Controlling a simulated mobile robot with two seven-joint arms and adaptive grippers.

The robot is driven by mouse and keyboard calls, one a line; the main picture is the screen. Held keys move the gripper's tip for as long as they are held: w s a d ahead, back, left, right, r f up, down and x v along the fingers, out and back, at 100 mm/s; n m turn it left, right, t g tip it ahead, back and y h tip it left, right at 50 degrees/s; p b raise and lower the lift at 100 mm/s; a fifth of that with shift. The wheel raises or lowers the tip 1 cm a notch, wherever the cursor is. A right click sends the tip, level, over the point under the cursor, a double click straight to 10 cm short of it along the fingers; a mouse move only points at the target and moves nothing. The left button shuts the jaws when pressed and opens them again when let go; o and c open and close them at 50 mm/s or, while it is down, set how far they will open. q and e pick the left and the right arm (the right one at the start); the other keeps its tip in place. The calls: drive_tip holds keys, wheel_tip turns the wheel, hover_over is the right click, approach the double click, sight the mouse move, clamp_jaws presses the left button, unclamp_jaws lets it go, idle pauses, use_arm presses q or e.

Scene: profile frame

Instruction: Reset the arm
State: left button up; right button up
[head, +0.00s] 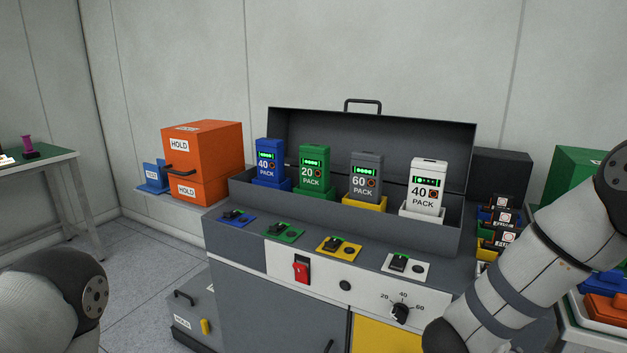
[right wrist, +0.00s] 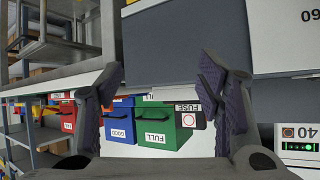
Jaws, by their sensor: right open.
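My right arm (head: 535,265) crosses the right side of the head view, and its gripper is out of that frame. In the right wrist view, my right gripper (right wrist: 165,100) is open with nothing between its fingers. Boxes show beyond the fingers, including a blue box (right wrist: 119,125) and a green box (right wrist: 166,128) with upside-down labels. A rounded link of my left arm (head: 60,295) shows at the lower left of the head view. My left gripper is outside both views.
A grey console (head: 255,300) with an open lid holds blue (head: 268,160), green (head: 312,167), grey (head: 366,175) and white (head: 428,185) packs. An orange HOLD box (head: 215,150) stands left. A green-edged table (head: 35,165) is far left. Bins (head: 497,228) crowd the right.

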drive_tip(key=s+a+f+n+g+y, duration=0.1)
drive_tip(key=s+a+f+n+y, duration=0.25)
drive_tip(key=s+f, duration=0.4)
drive_tip(key=s+a+f+n+g+y, duration=0.1)
drive_tip(key=s+a+f+n+y, duration=0.3)
drive_tip(key=s+f, duration=0.4)
drive_tip(key=s+a+n+g+y, duration=0.1)
drive_tip(key=s+n+g, duration=0.1)
drive_tip(key=s, duration=0.9)
drive_tip(key=s+a+f+n+g+y, duration=0.1)
drive_tip(key=s+g, duration=0.3)
drive_tip(key=s, duration=0.6)
drive_tip(key=shift+s+a+f+n, duration=0.15)
drive_tip(key=shift+s+a+n, duration=0.25)
drive_tip(key=shift+a+n, duration=0.15)
